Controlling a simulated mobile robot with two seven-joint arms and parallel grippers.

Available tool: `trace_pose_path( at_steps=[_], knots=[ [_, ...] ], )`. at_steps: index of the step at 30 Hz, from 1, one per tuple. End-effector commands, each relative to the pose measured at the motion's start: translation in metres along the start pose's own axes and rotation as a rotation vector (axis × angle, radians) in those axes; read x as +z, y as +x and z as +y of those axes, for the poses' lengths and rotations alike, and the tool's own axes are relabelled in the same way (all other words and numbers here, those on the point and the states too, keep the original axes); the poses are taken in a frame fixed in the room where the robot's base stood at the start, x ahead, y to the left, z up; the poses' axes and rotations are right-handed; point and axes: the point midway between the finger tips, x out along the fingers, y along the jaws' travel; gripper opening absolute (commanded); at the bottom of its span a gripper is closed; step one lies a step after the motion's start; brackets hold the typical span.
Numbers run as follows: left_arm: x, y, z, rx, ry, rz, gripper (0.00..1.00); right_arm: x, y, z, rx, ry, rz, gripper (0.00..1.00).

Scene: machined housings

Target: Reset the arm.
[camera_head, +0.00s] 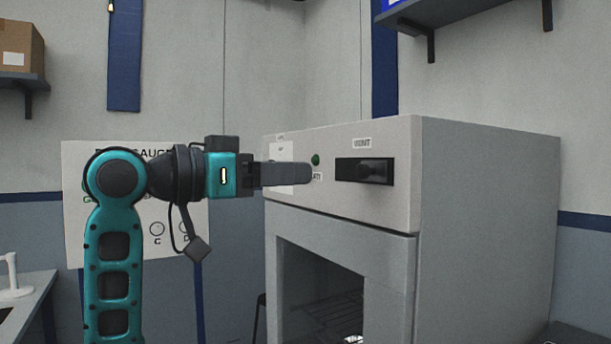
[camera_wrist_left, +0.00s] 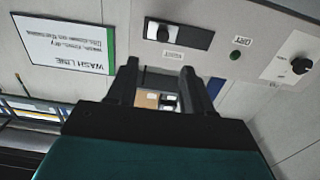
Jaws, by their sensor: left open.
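My left arm (camera_head: 114,235) is teal and dark grey. It stands raised at the left of the head view, bent at the elbow, with the forearm level and pointing right. My left gripper (camera_head: 300,175) is in front of the upper panel of the grey machine (camera_head: 490,220), overlapping its left part in the picture. Whether it touches the panel cannot be told. In the left wrist view the two dark fingers (camera_wrist_left: 161,80) stand apart with nothing between them. My right gripper is not in view.
The panel has a black vent handle (camera_head: 364,171) and a green button (camera_head: 315,160). A dial (camera_wrist_left: 302,65) shows in the wrist view. The machine's lower opening (camera_head: 320,285) holds a wire rack. A poster (camera_head: 75,235) hangs behind my arm; a shelf (camera_head: 470,14) is above.

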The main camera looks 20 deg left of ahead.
Motion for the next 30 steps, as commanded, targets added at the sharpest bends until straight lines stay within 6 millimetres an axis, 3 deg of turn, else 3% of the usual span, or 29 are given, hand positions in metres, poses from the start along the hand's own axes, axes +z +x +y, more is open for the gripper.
trace_pose_path(
  at_steps=[16,20,23,26,30],
  knots=[
    [0.000,-0.004,0.000,0.000,0.000,-0.001,0.51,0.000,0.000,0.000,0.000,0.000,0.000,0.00],
    [0.016,0.004,-0.006,-0.015,-0.025,-0.014,0.51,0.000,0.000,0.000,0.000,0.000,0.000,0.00],
    [0.050,0.021,-0.019,-0.053,-0.076,-0.039,0.51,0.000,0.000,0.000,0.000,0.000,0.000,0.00],
    [0.104,0.039,-0.035,-0.115,-0.140,-0.076,0.51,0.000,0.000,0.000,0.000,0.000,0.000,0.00],
    [0.193,0.054,-0.050,-0.215,-0.206,-0.137,0.51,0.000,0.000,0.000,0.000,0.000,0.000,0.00]
  ],
)
